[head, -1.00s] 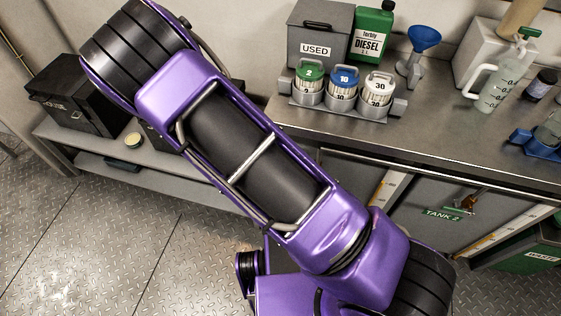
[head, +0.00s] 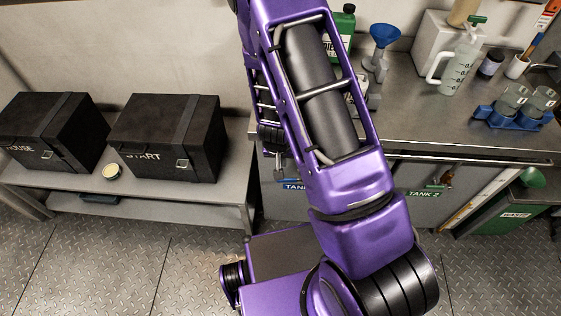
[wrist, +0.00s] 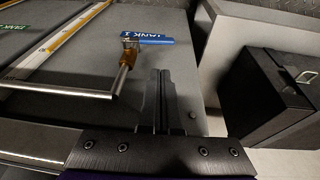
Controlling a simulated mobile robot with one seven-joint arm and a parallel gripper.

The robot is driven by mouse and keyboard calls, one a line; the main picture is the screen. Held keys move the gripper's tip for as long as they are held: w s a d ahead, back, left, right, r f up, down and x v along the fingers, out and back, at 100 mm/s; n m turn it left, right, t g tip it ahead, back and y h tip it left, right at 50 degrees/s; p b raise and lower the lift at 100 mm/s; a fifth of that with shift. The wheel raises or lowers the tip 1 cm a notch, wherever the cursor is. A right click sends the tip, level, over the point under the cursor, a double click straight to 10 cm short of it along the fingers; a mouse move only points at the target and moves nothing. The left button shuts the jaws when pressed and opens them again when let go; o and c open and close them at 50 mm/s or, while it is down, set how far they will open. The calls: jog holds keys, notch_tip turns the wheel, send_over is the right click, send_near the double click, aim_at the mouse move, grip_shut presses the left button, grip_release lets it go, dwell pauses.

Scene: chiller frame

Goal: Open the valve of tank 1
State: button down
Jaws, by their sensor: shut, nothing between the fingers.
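The lever points right from the body, across the grey tank front (wrist: 180,75). My gripper (wrist: 160,78) is shut and empty, its fingers just below the lever in the picture. I see no clear contact.
A metal bar (wrist: 75,92) and a yellow-edged gauge strip (wrist: 65,38) lie left of the valve. Tank 2 has a green label (head: 424,193) to the right. Black cases (head: 165,135) stand on the low shelf. A bench (head: 430,120) holds bottles and a funnel.

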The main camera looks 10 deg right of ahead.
jog(key=s+b+x, duration=0.1)
jog(key=x, duration=0.8)
jog(key=shift+f, duration=0.5)
jog(key=shift+s, duration=0.1)
jog(key=shift+f, duration=0.15)
